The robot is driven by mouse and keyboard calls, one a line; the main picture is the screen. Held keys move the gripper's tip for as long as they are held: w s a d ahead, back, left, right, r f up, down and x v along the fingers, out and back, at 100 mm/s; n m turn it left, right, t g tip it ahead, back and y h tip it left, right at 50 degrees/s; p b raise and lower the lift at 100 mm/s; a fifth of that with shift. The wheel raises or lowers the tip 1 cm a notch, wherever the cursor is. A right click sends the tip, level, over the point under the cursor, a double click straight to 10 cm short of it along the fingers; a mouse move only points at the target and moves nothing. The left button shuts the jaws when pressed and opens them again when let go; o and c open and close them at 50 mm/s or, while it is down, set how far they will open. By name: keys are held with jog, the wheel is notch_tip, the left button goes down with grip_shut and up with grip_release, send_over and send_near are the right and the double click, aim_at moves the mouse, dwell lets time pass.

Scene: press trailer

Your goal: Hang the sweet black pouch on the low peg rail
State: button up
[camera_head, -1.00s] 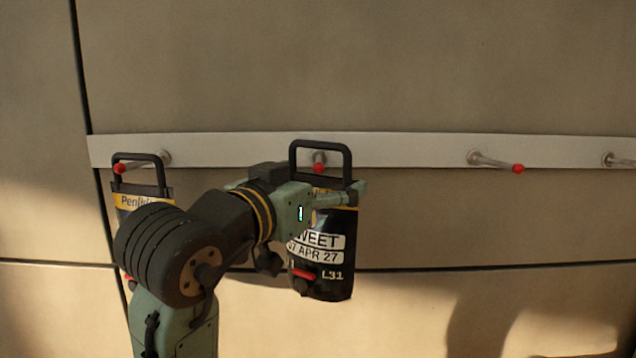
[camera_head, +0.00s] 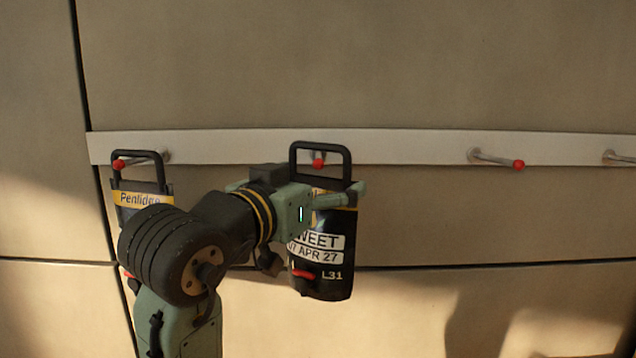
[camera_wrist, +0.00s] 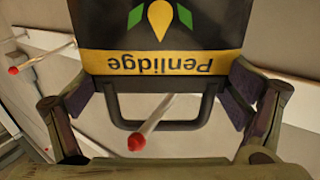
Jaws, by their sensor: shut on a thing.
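The black pouch (camera_head: 322,272) labelled SWEET hangs upright in my gripper (camera_head: 328,200), in front of the low peg rail (camera_head: 400,147). My gripper is shut on its upper part, one finger on each side. In the wrist view the pouch (camera_wrist: 165,30) appears upside down with a yellow Penlidge band. A red-tipped peg (camera_head: 318,163) shows inside its black handle loop (camera_head: 348,165). In the wrist view that peg (camera_wrist: 152,122) crosses in front of the handle's bar (camera_wrist: 190,125), its tip on the near side. Whether the handle rests on the peg cannot be told.
Another Penlidge pouch (camera_head: 140,198) is at the rail's left end, its handle around a red-tipped peg (camera_head: 118,165); my arm partly covers it. A bare peg (camera_head: 497,159) stands to the right, with another at the right edge. The wall around is clear.

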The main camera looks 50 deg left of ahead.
jog(key=shift+w+a+f, duration=0.1)
jog(key=shift+a+f, duration=0.05)
jog(key=shift+f, duration=0.1)
dwell(0.6)
jog(key=o, duration=1.6)
jog(key=shift+o, duration=0.2)
jog(key=shift+f, duration=0.2)
jog(key=v, duration=1.2)
jog(key=shift+r, duration=0.1)
